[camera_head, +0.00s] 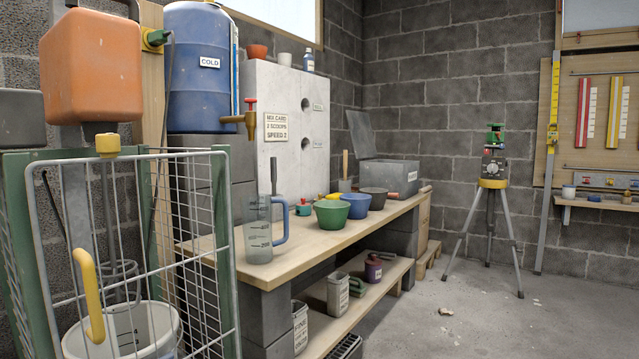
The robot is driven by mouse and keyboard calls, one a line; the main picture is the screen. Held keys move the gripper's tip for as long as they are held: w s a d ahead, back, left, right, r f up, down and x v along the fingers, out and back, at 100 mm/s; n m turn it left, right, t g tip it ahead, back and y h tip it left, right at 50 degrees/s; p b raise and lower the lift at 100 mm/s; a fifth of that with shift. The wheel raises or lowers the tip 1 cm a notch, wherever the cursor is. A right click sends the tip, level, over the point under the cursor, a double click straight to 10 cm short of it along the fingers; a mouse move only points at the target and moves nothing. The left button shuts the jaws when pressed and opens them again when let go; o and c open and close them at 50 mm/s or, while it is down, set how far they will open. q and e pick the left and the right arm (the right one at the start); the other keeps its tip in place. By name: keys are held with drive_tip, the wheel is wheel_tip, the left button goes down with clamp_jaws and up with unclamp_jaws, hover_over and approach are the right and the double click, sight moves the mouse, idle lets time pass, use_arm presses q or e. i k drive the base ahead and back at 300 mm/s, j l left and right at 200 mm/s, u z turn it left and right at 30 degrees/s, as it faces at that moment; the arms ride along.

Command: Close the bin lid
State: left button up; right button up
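A grey bin (388,177) stands at the far end of the wooden workbench, near the back corner of the room. Its grey lid (361,134) is open, standing up and tilted slightly back at the bin's left side. A small label is on the bin's front. The inside of the bin is hidden from this angle. Neither of my grippers is in view.
A wire cage (205,260) stands at front left.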

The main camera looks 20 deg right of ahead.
sight(362, 141)
drive_tip(key=z, duration=1)
